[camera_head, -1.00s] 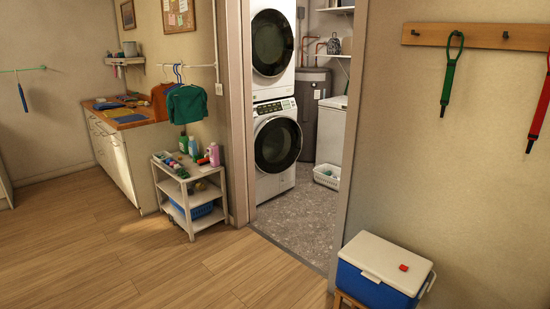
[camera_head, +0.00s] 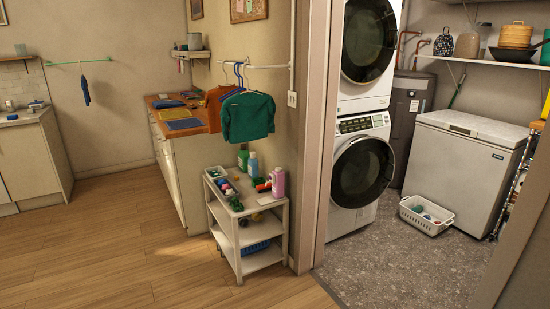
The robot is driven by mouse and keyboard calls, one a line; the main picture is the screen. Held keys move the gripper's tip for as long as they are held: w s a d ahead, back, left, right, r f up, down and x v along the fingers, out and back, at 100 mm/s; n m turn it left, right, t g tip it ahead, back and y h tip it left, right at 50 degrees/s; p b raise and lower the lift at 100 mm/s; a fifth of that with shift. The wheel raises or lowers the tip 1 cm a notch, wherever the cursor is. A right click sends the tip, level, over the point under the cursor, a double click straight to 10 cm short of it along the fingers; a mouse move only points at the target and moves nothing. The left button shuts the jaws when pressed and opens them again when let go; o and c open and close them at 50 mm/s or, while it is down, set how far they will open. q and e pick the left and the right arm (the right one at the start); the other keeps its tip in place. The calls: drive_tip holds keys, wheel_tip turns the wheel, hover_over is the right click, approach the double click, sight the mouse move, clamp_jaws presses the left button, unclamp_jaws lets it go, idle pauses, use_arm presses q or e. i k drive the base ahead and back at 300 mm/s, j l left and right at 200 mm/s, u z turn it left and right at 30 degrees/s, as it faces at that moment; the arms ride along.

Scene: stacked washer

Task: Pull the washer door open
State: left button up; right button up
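Two white front-loading machines are stacked in the side room beyond the doorway, right of centre. The lower one, a washer (camera_head: 352,219), has a control panel on top and a round dark door (camera_head: 362,171) that looks shut. The upper machine (camera_head: 369,102) has a similar round dark door (camera_head: 368,41), also shut. Which one the task means I cannot tell from labels. Neither of my grippers is in view.
A door frame (camera_head: 318,130) stands just left of the machines. A white basket (camera_head: 424,222) and a chest freezer (camera_head: 460,165) are inside at right. The wood floor (camera_head: 110,255) in front is clear.

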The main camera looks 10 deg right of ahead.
sight(363, 170)
drive_tip(key=i+j, duration=0.1)
drive_tip(key=i, duration=1)
drive_tip(key=i+l+z, duration=0.2)
drive_tip(key=i+z, duration=0.95)
drive_tip(key=i+j+z, duration=0.2)
drive_tip(key=i+z, duration=0.2)
drive_tip(key=i+l+z, duration=0.1)
drive_tip(key=i+z, duration=0.4)
drive_tip(key=i, duration=1.05)
